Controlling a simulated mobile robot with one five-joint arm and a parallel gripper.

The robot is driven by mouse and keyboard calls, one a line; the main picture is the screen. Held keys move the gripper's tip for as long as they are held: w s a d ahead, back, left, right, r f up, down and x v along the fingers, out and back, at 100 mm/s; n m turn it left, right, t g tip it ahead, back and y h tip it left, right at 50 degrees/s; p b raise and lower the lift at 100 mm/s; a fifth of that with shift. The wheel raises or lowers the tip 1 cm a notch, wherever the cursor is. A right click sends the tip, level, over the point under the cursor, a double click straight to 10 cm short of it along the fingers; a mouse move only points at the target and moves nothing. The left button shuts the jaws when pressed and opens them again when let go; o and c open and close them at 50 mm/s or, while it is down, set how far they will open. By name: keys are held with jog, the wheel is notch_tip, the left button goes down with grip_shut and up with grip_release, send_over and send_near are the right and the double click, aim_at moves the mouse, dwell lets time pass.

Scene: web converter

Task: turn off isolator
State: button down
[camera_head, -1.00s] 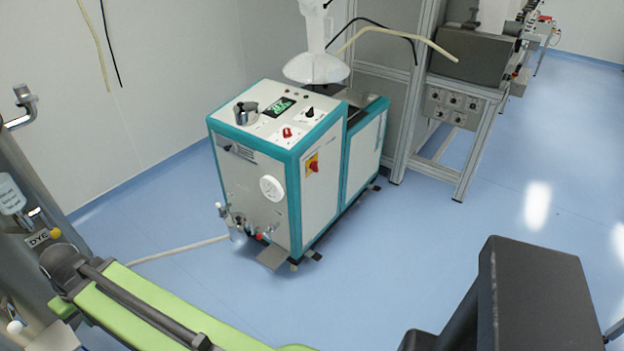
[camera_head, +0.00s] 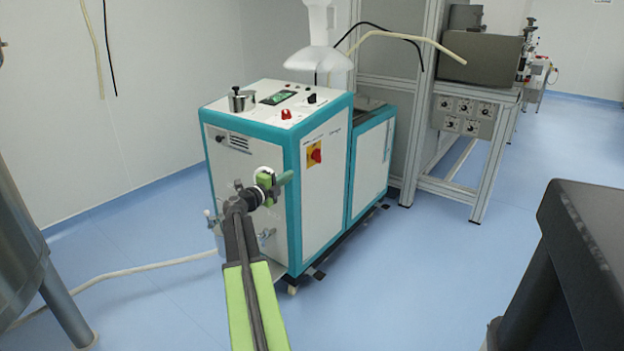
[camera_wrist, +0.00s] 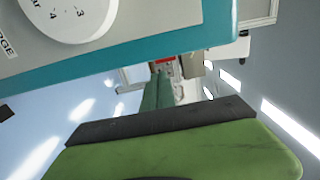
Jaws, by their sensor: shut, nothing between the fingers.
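The isolator (camera_head: 314,154) is a red rotary switch on a yellow plate, on the right side panel of the white and teal machine (camera_head: 325,200). My gripper (camera_head: 284,178) has green fingers and is shut and empty. In the head view it appears in front of the machine's front right corner, left of and slightly below the isolator. Whether it touches the machine cannot be told. In the wrist view the green gripper (camera_wrist: 180,150) lies below the teal edge (camera_wrist: 130,55) of the machine. I cannot make out the isolator there.
A round white gauge (camera_wrist: 70,15) is on the machine's front panel, partly hidden by my gripper in the head view. A metal frame with a control box (camera_head: 462,115) stands at right. A hose (camera_head: 120,272) lies at left. Blue floor (camera_head: 400,290) is open on the right.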

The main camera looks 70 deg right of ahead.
aim_at(318, 160)
jog(key=shift+s+f+g, duration=0.15)
jog(key=shift+s+g, duration=0.15)
jog(key=shift+s, duration=0.15)
jog(key=shift+d, duration=0.1)
jog(key=x, duration=1.4)
jog(key=shift+f, duration=0.1)
